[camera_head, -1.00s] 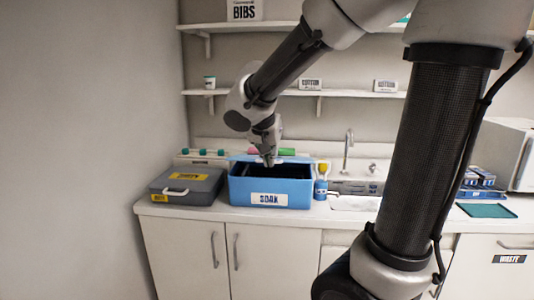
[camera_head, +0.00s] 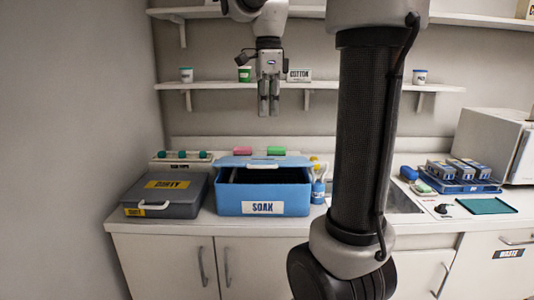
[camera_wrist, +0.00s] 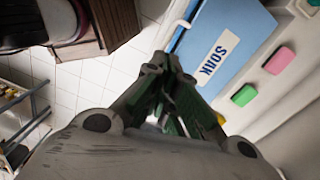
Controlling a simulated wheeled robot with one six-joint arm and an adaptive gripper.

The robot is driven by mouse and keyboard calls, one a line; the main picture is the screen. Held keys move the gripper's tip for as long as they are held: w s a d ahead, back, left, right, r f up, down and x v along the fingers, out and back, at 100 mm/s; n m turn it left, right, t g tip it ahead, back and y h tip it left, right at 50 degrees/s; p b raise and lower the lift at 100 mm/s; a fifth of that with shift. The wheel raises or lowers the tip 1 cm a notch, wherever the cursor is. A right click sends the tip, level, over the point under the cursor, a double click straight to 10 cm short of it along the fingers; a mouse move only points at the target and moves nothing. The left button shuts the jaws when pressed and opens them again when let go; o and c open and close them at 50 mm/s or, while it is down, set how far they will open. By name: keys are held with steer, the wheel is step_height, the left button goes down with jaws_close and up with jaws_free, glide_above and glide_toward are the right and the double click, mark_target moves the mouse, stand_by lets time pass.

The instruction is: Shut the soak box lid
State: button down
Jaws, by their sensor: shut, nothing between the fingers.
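The blue soak box (camera_head: 290,204) stands on the counter with its SOAK label facing front. Its blue lid (camera_head: 297,162) is ajar, with a white handle (camera_head: 263,165) on its front edge. A dark gap shows between the lid and the box rim. The lid top also shows in the wrist view (camera_wrist: 232,28), with a SOAK label on it. My gripper (camera_head: 269,112) is above the box, level with the lower shelf, fingers pointing down. It is shut, empty and clear of the lid. It also shows in the wrist view (camera_wrist: 172,105).
A grey DIRTY box (camera_head: 192,198) stands shut to the left. A pink block (camera_head: 242,151) and a green block (camera_head: 276,151) lie behind the soak box. A blue bottle (camera_head: 318,190) is close on its right. The lower shelf (camera_head: 345,86) runs behind my gripper.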

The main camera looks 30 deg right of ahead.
steer(key=f+m, duration=0.1)
steer(key=f, duration=0.5)
steer(key=f+m, duration=0.1)
steer(key=f, duration=0.6)
steer(key=shift+w+d+f+g, duration=0.1)
steer(key=shift+w+f+g, duration=0.1)
steer(key=shift+g, duration=0.1)
step_height(320, 180, down, 7)
steer(key=s+a, duration=0.1)
steer(key=s, duration=0.1)
steer(key=shift+f, duration=0.15)
steer(key=shift+a, duration=0.1)
